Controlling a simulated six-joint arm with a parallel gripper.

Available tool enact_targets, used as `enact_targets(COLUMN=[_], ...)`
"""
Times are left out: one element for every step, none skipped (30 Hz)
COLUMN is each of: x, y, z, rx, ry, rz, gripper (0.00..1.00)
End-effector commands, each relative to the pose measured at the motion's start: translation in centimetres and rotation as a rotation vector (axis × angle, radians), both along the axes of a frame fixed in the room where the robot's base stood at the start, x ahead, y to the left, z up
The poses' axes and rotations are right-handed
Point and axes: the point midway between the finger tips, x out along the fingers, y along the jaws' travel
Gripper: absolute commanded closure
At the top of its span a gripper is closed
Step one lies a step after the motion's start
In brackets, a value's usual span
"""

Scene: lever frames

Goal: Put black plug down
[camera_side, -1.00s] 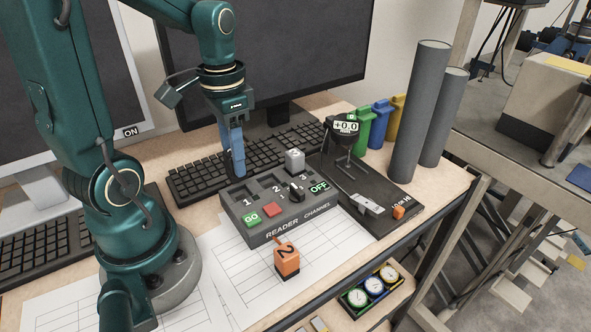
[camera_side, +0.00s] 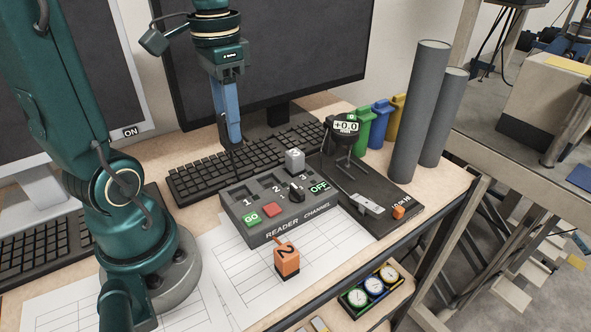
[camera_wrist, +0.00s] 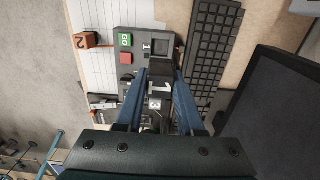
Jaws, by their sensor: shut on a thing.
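My gripper (camera_side: 232,143) is shut and raised above the back left of the reader box (camera_side: 256,228), clear of it. In the wrist view my gripper (camera_wrist: 161,78) has the black plug (camera_wrist: 161,70) between its fingertips. In the side view the plug is hard to make out, dark against the keyboard. The reader box has a dark socket marked 1 (camera_side: 243,192), which looks empty. A grey plug (camera_side: 295,160) sits at the box's back right, by the mark 3. An orange plug (camera_side: 287,260) marked 2 stands on the paper in front.
A keyboard (camera_side: 190,184) lies behind the box. A gauge (camera_side: 345,128) on a black stand is to the right, with small bins (camera_side: 381,120) and tall grey cylinders (camera_side: 418,115) beyond. Paper sheets (camera_side: 235,275) cover the front table.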

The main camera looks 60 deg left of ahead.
Motion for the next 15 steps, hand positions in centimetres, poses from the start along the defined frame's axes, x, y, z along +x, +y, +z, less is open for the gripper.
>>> enact_targets(x=[0.0, 0.0, 0.0, 0.0, 0.1, 0.2, 0.4, 0.6, 1.0, 1.5, 1.9, 2.5, 3.0, 3.4, 3.9], y=[0.0, 0.0, 0.0, 0.0, 0.0, 0.1, 0.2, 0.2, 0.2, 0.0, -0.2, -0.7, -1.2, -1.7, -2.3], z=[0.0, 0.0, 0.0, 0.0, 0.0, 0.0, 0.0, -0.1, -0.3, -0.5, -0.7, -1.1, -1.4, -1.8, -2.2], rx=[0.000, 0.000, 0.000, 0.000, 0.000, 0.000, 0.000, 0.000, -0.001, -0.001, -0.002, -0.003, -0.003, -0.004, -0.003], ry=[0.000, 0.000, 0.000, 0.000, 0.000, 0.000, 0.000, 0.000, 0.002, 0.002, 0.003, 0.004, 0.004, 0.005, 0.004], rz=[0.000, 0.000, -0.003, -0.009, -0.019, -0.044, -0.069, -0.106, -0.167, -0.228, -0.295, -0.390, -0.464, -0.533, -0.607], gripper=[1.00, 1.00, 1.00, 1.00, 1.00, 1.00, 1.00, 1.00, 1.00, 1.00, 1.00, 1.00, 1.00, 1.00, 1.00])
